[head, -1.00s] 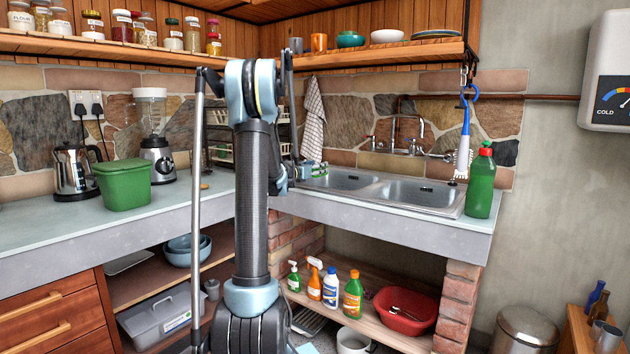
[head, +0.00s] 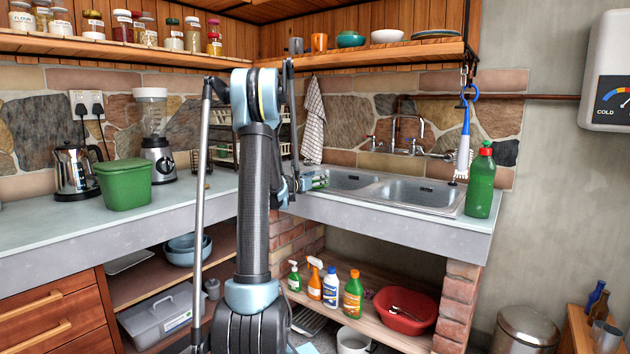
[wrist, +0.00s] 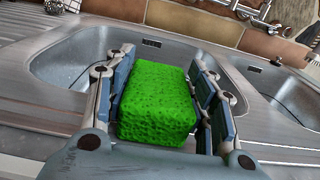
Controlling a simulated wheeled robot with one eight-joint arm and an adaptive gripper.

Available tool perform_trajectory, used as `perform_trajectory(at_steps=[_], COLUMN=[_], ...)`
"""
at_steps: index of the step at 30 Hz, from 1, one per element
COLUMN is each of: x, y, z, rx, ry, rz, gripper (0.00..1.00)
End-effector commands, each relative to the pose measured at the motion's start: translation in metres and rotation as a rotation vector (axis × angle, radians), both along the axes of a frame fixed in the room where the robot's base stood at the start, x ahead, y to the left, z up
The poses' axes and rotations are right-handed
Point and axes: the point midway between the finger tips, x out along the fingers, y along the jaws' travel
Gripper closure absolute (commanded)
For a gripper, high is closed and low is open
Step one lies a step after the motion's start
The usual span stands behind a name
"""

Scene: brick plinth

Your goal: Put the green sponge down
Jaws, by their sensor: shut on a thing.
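The green sponge (wrist: 157,108) is a bright, pitted block in the middle of the wrist view. My gripper (wrist: 158,72) is shut on it, with a finger pad along its left and right sides. In the head view my gripper (head: 316,181) is low at the left end of the steel sink (head: 407,192), partly behind my arm.
A green bottle with a red cap (head: 481,181) stands right of the sink. The tap (head: 412,137) rises behind it. A checked towel (head: 313,121) hangs at the back. A green tub (head: 124,184) stands on the left counter.

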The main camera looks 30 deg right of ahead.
Motion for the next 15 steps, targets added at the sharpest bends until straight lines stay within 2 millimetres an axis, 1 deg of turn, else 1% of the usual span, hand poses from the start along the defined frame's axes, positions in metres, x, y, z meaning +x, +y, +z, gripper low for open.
perform_trajectory(at_steps=[1, 3, 15], x=[-0.0002, -0.0002, -0.0004], y=[-0.0001, -0.0002, -0.0004], z=[-0.0002, 0.0, 0.0025], rx=[0.0, 0.0, 0.0], ry=[0.0, 0.0, 0.0], rz=[0.0, 0.0, -0.001], gripper=[0.43, 0.29, 0.29])
